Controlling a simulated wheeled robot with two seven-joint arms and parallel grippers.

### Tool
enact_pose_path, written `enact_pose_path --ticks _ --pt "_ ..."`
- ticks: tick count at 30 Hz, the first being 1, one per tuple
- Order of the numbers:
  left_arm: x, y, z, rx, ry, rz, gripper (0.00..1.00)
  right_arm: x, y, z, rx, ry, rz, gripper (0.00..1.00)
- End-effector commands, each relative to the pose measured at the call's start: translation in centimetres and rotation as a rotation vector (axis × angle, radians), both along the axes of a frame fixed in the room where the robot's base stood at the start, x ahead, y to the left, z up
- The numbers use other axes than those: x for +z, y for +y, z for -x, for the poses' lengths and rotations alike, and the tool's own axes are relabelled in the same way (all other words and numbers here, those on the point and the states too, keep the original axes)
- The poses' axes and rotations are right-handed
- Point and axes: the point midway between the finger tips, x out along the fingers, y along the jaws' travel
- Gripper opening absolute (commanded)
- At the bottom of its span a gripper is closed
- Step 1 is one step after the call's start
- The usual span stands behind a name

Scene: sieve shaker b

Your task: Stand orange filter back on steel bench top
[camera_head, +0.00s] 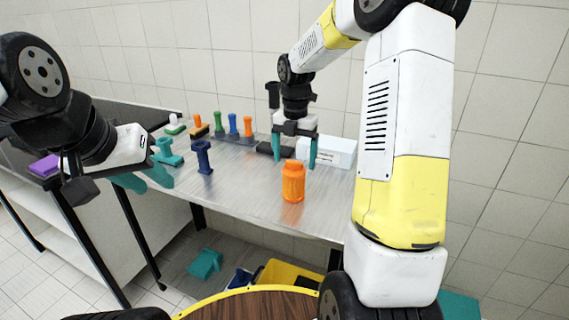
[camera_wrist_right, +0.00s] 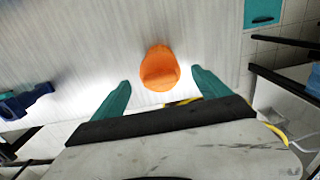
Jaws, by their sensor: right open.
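The orange filter (camera_head: 293,182), bottle-shaped, stands upright on the steel bench top (camera_head: 240,190), near its front edge. In the right wrist view the orange filter (camera_wrist_right: 160,70) shows from above, ahead of and between the fingers, touching neither. My right gripper (camera_head: 294,160) is open and empty above the bench, its teal fingers pointing down, behind the filter in the head view. Its fingers also show in the right wrist view (camera_wrist_right: 160,98). My left gripper (camera_head: 146,182) is at the left, off the bench's front left, its teal fingers apart with nothing visible between them.
A blue stamp-like piece (camera_head: 203,157) and a teal one (camera_head: 166,152) stand left on the bench. Several coloured handled pieces line the back. A white box (camera_head: 335,152) and a black item (camera_head: 276,148) lie behind the right gripper. A yellow bin (camera_head: 290,274) is below.

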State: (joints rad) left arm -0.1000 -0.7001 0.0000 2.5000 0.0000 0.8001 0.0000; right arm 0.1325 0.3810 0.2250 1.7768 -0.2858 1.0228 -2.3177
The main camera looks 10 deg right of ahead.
Motion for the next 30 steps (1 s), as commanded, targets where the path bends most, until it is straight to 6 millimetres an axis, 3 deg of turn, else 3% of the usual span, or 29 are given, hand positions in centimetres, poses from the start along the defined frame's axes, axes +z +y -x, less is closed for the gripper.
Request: enact_pose_path --ticks 6,14,17,24,30 --pt "0.0 0.0 0.0 0.0 0.0 0.0 0.36 4.2 0.0 -0.1 0.001 -0.002 -0.001 0.87" --pt "0.0 0.0 0.0 0.0 0.0 0.0 0.36 6.7 0.1 0.7 -0.065 -0.017 0.0 0.87" --pt "0.0 0.0 0.0 0.0 0.0 0.0 0.36 8.4 0.3 2.6 -0.241 -0.056 -0.008 0.87" --pt "0.0 0.0 0.0 0.0 0.0 0.0 0.36 12.8 1.0 10.3 -0.981 -0.188 -0.141 0.87" --pt "0.0 0.0 0.0 0.0 0.0 0.0 0.36 14.0 1.4 17.1 -1.63 -0.203 -0.374 0.87"
